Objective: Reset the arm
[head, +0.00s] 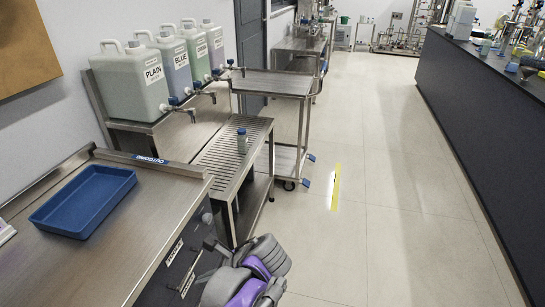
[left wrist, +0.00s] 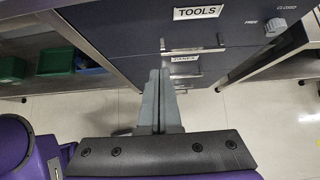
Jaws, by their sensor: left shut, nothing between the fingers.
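My left arm (head: 252,274), grey and purple, shows at the bottom of the head view, in front of the steel counter's drawer side. My left gripper (left wrist: 158,92) shows in the left wrist view with its two grey fingers together, shut and empty. The fingers point towards a dark drawer cabinet (left wrist: 225,35) labelled TOOLS and appear apart from it. My right gripper is in neither view.
A blue tray (head: 84,200) lies on the steel counter (head: 150,215) at left. A steel cart (head: 270,84) stands beyond. The floor (head: 400,200) at right is clear up to a dark bench.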

